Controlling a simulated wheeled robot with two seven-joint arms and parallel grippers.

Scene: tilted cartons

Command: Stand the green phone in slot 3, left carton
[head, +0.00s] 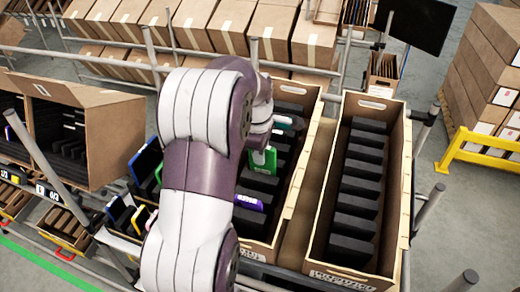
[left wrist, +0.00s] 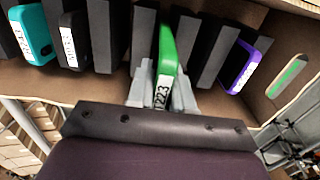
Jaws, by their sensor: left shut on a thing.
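The green phone (head: 263,161) is upright in the left carton (head: 298,182), among its black dividers. It also shows in the left wrist view (left wrist: 167,48), with a white label at its near end. My left gripper (left wrist: 162,88) is shut on that end, a finger on each side. The phone lies between two dark dividers; how deep it sits is hidden. A teal phone (left wrist: 31,36) and a black phone (left wrist: 72,42) stand to its left in the wrist view, and a purple phone (left wrist: 243,66) to its right. My left arm covers much of the carton in the head view.
The right carton (head: 402,190) stands beside it with a row of black dividers and no phone visible. Several phones, one of them blue (head: 146,158), lean in a rack at the left. A brown box (head: 110,135) and metal rails surround the cartons.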

